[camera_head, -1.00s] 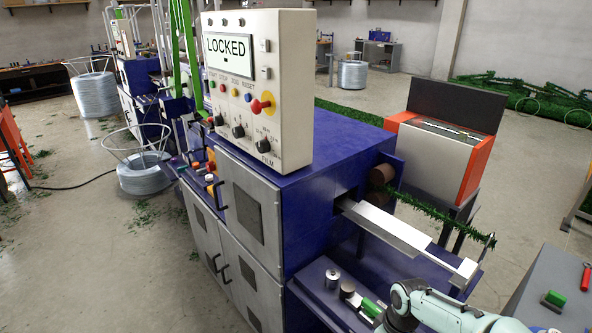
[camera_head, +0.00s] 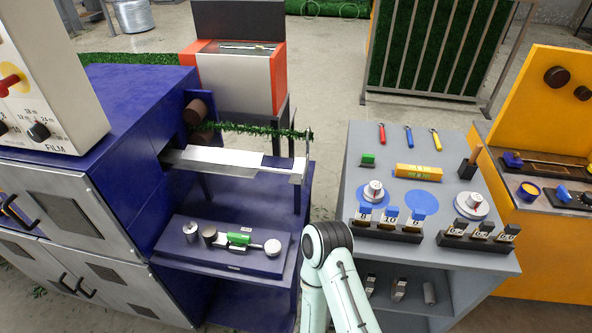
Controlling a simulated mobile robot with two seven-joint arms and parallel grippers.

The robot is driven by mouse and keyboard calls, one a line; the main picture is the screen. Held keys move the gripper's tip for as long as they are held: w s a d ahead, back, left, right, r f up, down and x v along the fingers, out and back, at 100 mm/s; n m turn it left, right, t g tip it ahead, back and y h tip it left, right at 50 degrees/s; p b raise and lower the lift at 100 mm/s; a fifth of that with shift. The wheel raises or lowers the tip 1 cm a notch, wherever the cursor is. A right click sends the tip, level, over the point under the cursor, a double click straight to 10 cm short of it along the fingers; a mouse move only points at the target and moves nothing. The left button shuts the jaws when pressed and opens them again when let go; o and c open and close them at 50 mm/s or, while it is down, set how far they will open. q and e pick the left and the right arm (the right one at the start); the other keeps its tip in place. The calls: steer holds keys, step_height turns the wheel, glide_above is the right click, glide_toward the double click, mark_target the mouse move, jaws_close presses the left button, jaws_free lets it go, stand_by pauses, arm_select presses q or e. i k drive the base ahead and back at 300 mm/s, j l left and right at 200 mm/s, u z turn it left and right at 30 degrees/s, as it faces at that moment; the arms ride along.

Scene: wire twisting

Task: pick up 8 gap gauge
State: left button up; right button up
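The left block (camera_head: 363,215) appears to read 8, the middle block (camera_head: 389,217) 10, and the right block (camera_head: 414,219) 6. The labels are small, so the reading is not certain. One of my pale green arms rises from the bottom centre, its dark-ringed joint just left of the rack. Neither gripper shows in this view.
The grey table (camera_head: 362,137) also carries a yellow level-like bar (camera_head: 418,172), metal weights on blue discs, colored-handled tools and a second rack (camera_head: 477,241). The blue machine (camera_head: 130,110) and its shelf with a green-handled device (camera_head: 238,239) stand left. A yellow station (camera_head: 570,110) stands right.

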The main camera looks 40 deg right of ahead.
mark_target(363, 217)
steer(key=z, duration=2.05)
